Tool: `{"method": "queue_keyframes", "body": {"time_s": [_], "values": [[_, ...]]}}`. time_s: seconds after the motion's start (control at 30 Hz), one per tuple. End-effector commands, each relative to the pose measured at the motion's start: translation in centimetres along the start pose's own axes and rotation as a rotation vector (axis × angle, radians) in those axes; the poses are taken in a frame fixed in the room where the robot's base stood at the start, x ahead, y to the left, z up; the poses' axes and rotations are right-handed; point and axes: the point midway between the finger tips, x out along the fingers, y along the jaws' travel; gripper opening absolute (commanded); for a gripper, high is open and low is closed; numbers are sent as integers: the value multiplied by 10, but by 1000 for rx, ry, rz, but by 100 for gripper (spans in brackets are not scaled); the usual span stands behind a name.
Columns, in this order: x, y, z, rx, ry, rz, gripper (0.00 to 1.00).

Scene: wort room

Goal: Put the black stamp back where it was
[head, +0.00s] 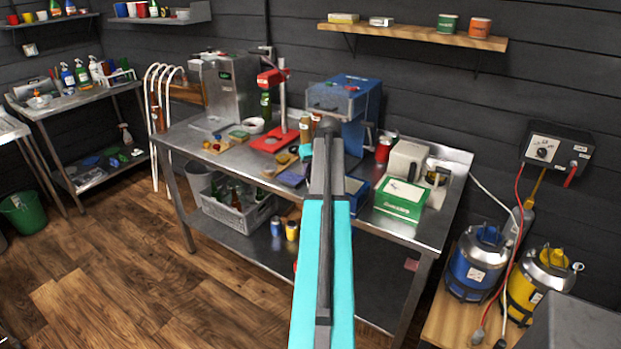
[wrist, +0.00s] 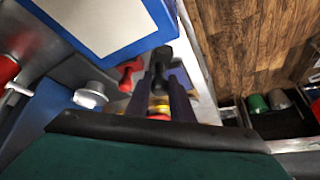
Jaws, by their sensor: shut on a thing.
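In the wrist view a dark thing with a black knobbed top, which looks like the black stamp (wrist: 160,62), stands between the two dark fingers of my gripper (wrist: 161,95). My gripper is shut on it. Its lower part is hard to make out. In the head view my arm reaches over the middle of the steel table (head: 232,162) and covers the gripper's fingers and most of what they hold. A dark blue pad (head: 292,175) lies on the table just left of my arm. I cannot tell whether the stamp touches the table.
A green-and-white box (head: 401,199) and a pale grey device (head: 407,160) stand right of my arm. A red stand (head: 270,142) is left, and a blue machine (head: 345,97) is behind. In the wrist view a blue-edged white thing (wrist: 95,22) and a red object (wrist: 130,73) are close.

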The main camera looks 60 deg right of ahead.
Motion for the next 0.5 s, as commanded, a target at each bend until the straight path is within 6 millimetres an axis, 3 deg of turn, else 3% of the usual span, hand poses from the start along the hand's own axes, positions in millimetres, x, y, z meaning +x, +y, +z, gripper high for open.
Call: {"method": "queue_keyframes", "body": {"time_s": [0.3,0.5], "values": [[24,1,15,1,-1,-1,6],[28,2,17,0,1,0,6]]}}
